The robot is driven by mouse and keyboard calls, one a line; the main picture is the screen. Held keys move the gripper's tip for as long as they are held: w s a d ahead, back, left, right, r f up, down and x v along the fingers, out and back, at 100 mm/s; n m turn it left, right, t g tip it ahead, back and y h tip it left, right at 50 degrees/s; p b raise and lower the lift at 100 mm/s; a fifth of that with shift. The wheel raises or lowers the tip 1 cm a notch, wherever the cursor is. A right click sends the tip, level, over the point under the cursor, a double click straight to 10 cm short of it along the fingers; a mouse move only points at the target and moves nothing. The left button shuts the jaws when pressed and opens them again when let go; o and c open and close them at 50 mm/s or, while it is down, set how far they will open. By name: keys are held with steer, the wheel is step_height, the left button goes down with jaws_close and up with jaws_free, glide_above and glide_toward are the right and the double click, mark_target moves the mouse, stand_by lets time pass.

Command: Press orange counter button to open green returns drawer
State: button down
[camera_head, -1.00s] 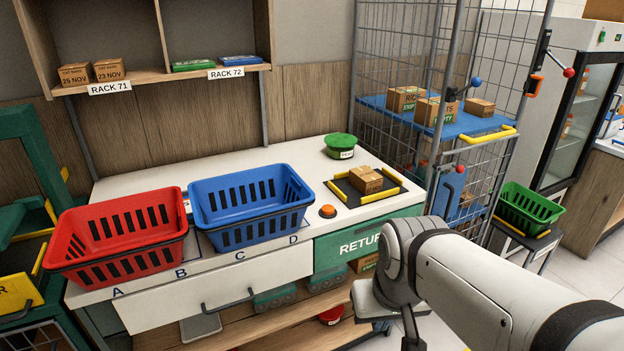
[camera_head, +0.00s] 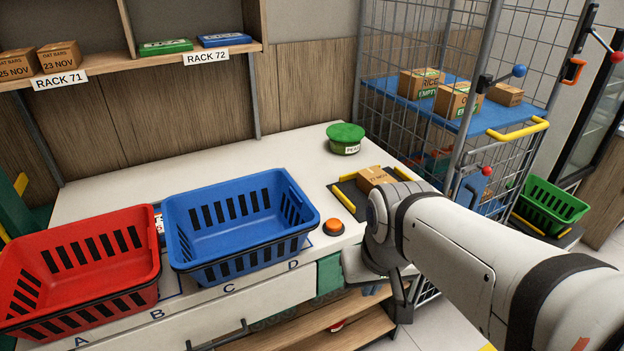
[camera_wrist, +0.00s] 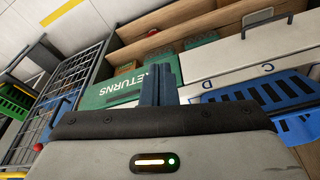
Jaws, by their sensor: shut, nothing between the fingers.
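The orange counter button (camera_head: 333,227) sits on the white counter, right of the blue basket and left of my arm. The green returns drawer (camera_head: 330,275) is mostly hidden behind my arm in the head view. Its green front with white RETURNS lettering shows in the wrist view (camera_wrist: 113,91), and it looks closed. My gripper (camera_wrist: 158,73) has its dark blue fingers together and empty, overlapping the drawer front in the wrist view. The button does not show in the wrist view, and the gap between fingertips and drawer is hard to judge.
A blue basket (camera_head: 240,210) and a red basket (camera_head: 80,265) stand left of the button. A small box (camera_head: 373,178) lies on a yellow-handled tray behind my arm. A green round tub (camera_head: 345,139) stands at the back. A wire cage (camera_head: 420,60) rises at right.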

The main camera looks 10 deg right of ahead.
steer(key=m+t+y+p, duration=0.5)
steer(key=m+p, duration=0.6)
steer(key=m, duration=1)
glide_above(338, 226)
steer(key=shift+w+r+b, duration=0.1)
steer(key=shift+r+b, duration=0.2)
steer(key=shift+f, duration=0.1)
step_height(338, 226, down, 8)
steer(key=b, duration=0.6)
steer(key=shift+f+b, duration=0.35)
steer(key=shift+b, duration=0.35)
